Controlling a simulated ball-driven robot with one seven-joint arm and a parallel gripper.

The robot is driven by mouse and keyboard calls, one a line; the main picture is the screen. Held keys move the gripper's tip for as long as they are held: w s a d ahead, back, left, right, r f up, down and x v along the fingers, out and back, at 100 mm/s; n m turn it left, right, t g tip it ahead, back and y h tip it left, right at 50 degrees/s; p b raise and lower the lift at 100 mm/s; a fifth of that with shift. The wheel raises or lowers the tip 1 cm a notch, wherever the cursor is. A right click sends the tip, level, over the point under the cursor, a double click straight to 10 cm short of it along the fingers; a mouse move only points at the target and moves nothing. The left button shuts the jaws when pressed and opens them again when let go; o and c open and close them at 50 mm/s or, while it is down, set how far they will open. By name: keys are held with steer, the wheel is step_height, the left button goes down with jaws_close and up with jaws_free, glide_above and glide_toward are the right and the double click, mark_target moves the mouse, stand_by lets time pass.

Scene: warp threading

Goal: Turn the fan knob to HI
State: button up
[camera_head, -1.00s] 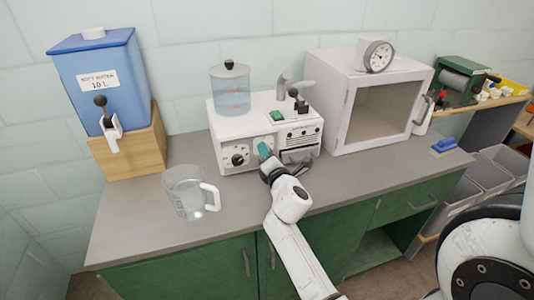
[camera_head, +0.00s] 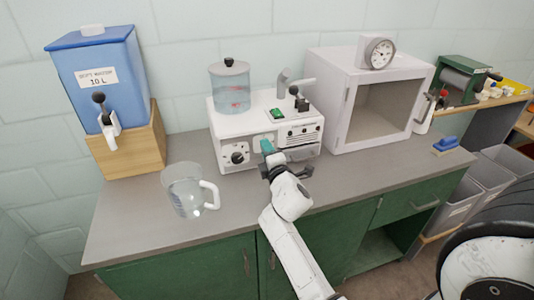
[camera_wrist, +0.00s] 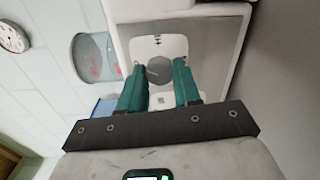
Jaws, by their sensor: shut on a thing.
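The white bench unit (camera_head: 232,135) stands against the wall with a clear tank on top and controls on its front. My gripper (camera_head: 266,146) has green fingertips against the front panel, covering the knob there in the head view. In the wrist view the fingers (camera_wrist: 160,84) stand on either side of a grey round knob (camera_wrist: 158,70), which sits on a white plate with dark marks. The gripper is shut on this knob. I cannot read the marks or tell the knob's setting. A second, black knob (camera_head: 238,157) is on the panel to the left.
A glass jug (camera_head: 184,191) stands on the grey counter (camera_head: 140,228) to the left. A blue water container (camera_head: 96,75) on a wooden block stands behind it. A white cabinet (camera_head: 343,100) with a dial on top is close on the right. A blue brush (camera_head: 445,146) lies farther right.

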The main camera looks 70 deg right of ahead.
steer(key=m+b, duration=0.5)
steer(key=m, duration=0.7)
steer(key=shift+f+b, duration=0.1)
steer(key=shift+b, duration=0.3)
steer(key=shift+m, duration=0.4)
steer(key=o, duration=1.1)
steer(key=shift+c, duration=0.2)
steer(key=shift+s, duration=0.1)
steer(key=b+v, duration=0.2)
steer(key=v, duration=0.8)
steer(key=shift+s+a, duration=0.15)
steer(key=shift+a, duration=0.15)
